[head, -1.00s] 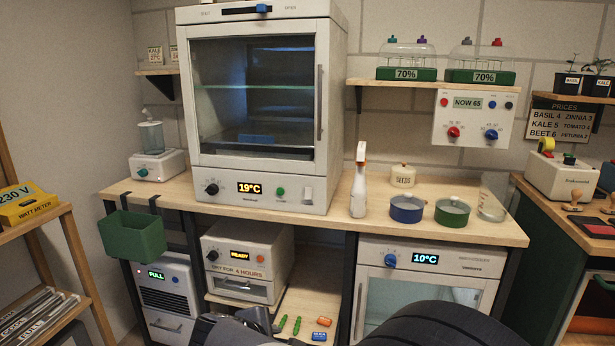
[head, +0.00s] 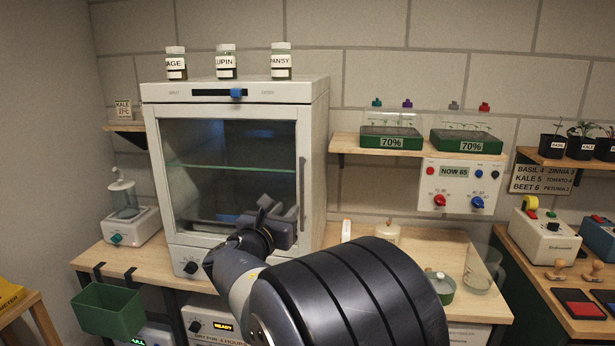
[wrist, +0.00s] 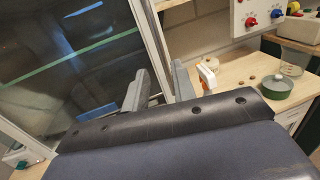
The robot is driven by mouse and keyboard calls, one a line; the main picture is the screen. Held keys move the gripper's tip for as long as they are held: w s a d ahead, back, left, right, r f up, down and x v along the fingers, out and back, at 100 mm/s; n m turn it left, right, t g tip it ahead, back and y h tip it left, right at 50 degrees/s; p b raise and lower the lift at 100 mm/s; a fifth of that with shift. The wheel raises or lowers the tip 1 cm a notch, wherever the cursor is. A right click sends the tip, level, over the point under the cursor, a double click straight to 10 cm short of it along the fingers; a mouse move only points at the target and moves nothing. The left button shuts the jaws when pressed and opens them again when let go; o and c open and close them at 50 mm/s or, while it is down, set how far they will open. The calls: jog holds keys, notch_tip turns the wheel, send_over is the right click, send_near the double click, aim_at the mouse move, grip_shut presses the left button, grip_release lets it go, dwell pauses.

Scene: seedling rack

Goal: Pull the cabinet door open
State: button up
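The cabinet (head: 318,120) is a white box with a dark glass door (head: 225,140), which looks shut. A slim upright handle (head: 302,180) runs down the door's right side. My gripper (head: 278,207) is in front of the lower right of the door, close to the handle's lower part. In the wrist view my gripper (wrist: 160,72) has its two grey fingers apart, with the pale door frame (wrist: 150,40) showing between and beyond them. I cannot tell whether the handle lies between the fingers. My arm hides the cabinet's lower right front.
A blue slider (head: 237,94) sits on the cabinet's top panel, nearer OPEN than SHUT. Several labelled jars (head: 226,62) stand on top. The wooden bench (head: 420,250) to the right holds a green pot (head: 440,286) and a glass beaker (head: 482,268). A shelf (head: 345,145) is on the wall.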

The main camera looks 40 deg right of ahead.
aim_at(301, 193)
jog(key=p+x, duration=0.2)
jog(key=x, duration=0.8)
jog(key=shift+w+d, duration=0.2)
jog(key=shift+d, duration=0.15)
grip_shut()
